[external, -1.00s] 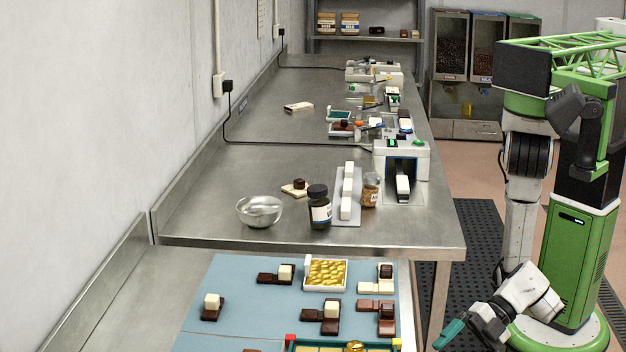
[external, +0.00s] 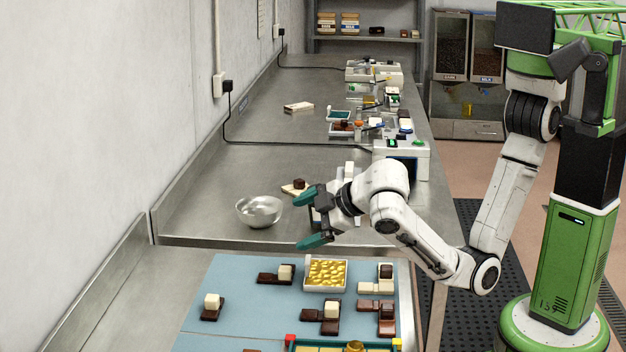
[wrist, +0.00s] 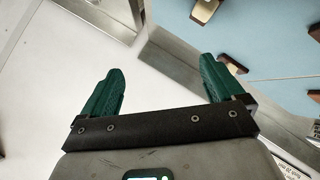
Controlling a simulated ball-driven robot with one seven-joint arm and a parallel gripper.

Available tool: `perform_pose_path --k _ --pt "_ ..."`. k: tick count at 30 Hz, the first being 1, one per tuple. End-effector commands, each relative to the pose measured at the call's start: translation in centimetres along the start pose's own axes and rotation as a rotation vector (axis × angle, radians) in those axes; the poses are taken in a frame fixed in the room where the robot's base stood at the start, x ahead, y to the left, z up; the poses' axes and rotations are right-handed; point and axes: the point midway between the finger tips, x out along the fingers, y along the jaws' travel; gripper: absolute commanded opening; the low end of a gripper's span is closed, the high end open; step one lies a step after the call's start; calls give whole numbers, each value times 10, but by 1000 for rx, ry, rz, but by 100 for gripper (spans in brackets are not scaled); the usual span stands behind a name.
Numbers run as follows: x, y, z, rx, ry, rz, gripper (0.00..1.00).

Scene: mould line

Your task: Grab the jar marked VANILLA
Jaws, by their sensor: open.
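My gripper (external: 308,219) is over the front of the middle steel bench, its teal fingers spread apart toward the left. It holds nothing that I can see. A dark jar with a pale label (external: 316,216) is mostly hidden behind my gripper in the external view; only a sliver shows. I cannot read its label, so I cannot tell whether it says VANILLA. The other jar, with brown contents, is hidden behind my arm.
A steel bowl (external: 259,211) stands left of my gripper, and chocolate pieces (external: 297,187) lie just behind it. A white machine (external: 402,150) stands behind my arm. The nearer bench has a blue mat (external: 240,280) with chocolates and a tray of gold pieces (external: 326,287).

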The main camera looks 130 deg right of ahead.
Motion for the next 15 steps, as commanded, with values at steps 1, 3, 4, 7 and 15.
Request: perform_pose_path --k 1,3,4,7,15 --pt "17 50 3 89 -118 17 95" --pt "43 99 24 206 -282 16 95" --pt "52 118 35 257 -349 9 95" --pt "72 170 74 430 -560 -44 95" --pt "83 222 144 771 -903 -277 95"
